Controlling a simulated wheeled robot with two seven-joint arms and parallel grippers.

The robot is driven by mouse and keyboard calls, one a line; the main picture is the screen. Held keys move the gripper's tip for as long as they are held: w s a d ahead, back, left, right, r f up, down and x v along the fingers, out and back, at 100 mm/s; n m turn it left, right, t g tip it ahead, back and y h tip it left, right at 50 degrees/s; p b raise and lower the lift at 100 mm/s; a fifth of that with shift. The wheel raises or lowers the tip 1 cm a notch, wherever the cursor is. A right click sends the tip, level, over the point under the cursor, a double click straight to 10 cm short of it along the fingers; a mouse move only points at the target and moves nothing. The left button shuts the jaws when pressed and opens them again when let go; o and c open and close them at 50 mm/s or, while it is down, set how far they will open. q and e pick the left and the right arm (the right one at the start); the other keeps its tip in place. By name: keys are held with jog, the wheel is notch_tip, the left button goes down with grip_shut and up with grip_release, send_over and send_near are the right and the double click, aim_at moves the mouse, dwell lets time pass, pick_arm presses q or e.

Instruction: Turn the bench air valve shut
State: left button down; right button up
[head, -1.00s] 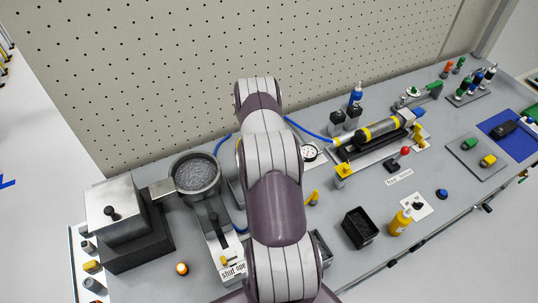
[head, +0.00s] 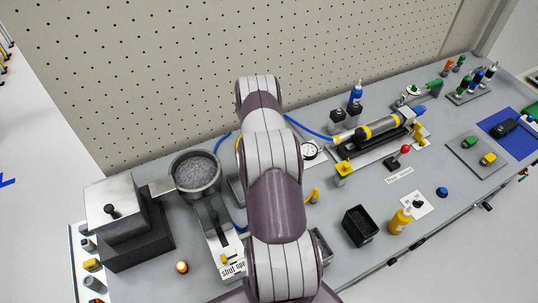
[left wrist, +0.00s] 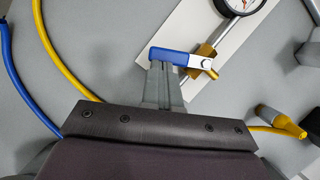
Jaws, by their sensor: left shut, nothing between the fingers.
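The air valve shows in the left wrist view with a blue lever handle (left wrist: 170,56) and a brass body (left wrist: 203,56), on a white plate beside a round gauge (left wrist: 241,4). The lever points left from the brass body. My left gripper (left wrist: 165,72) is shut and empty, its fingertips at the lever's left half; I cannot tell whether they touch it. In the head view my arm covers the valve and the gripper, and the gauge (head: 310,151) shows just right of the arm. My right gripper is in neither view.
Yellow hose (left wrist: 57,62) and blue hose (left wrist: 18,85) run left of the gripper in the left wrist view. A yellow-tipped part (left wrist: 280,122) lies at right. In the head view a pot (head: 196,174), black bin (head: 360,227) and yellow bottle (head: 400,221) stand around the arm.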

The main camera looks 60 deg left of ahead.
pick_arm(q)
jog(key=shift+w+a, duration=0.35)
jog(key=shift+a, duration=0.05)
jog(key=shift+w+a+b, duration=0.3)
jog(key=shift+w, duration=0.2)
dwell(0.4)
dwell(0.4)
